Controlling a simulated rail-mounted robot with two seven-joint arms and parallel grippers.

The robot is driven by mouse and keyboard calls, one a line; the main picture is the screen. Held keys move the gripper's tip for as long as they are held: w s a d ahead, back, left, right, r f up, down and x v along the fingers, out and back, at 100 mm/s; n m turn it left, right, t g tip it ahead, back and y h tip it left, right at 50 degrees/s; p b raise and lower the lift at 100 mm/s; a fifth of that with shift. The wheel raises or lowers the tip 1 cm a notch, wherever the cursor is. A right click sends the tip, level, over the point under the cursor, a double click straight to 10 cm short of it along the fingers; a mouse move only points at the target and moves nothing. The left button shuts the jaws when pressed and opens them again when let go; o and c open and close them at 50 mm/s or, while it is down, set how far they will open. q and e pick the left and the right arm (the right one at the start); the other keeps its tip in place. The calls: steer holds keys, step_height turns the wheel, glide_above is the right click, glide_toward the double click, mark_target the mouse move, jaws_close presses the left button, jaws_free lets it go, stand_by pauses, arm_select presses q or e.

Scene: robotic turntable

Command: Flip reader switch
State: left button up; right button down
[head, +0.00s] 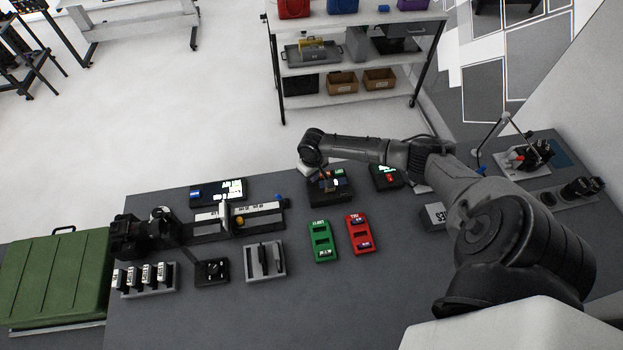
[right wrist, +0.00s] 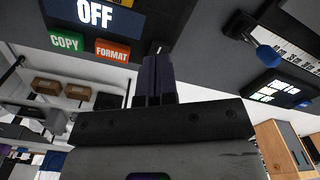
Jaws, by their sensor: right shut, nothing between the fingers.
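The reader (head: 330,190) is a dark box at the back of the table in the head view. In the right wrist view, the reader (right wrist: 150,22) fills the upper left, with a screen reading OFF, a green COPY button and an orange FORMAT button. A small pale lever, which looks like the switch (right wrist: 156,49), shows at its edge. My right gripper (right wrist: 157,62) is shut and empty, its fingertips close to the lever; contact is unclear. In the head view my right gripper (head: 312,172) is over the reader, its fingers barely visible. My left gripper is not in view.
A rail with a blue knob (head: 240,220) and a lit screen (head: 220,190) stand left of the reader. Green (head: 321,241) and red (head: 362,235) holders lie in front. Another small device (head: 387,176) is to its right. A black camera (head: 140,237) sits at the left.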

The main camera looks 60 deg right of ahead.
steer(key=shift+f, duration=0.2)
stand_by(0.6)
steer(key=shift+f+b, duration=0.4)
steer(key=shift+f, duration=0.15)
steer(key=shift+f+b, duration=0.3)
steer(key=shift+f, duration=0.3)
stand_by(0.5)
step_height(320, 180, up, 2)
steer(key=p, duration=0.2)
steer(key=shift+r+p, duration=0.15)
steer(key=shift+p, duration=0.2)
step_height(320, 180, up, 5)
steer(key=p, duration=0.5)
stand_by(0.4)
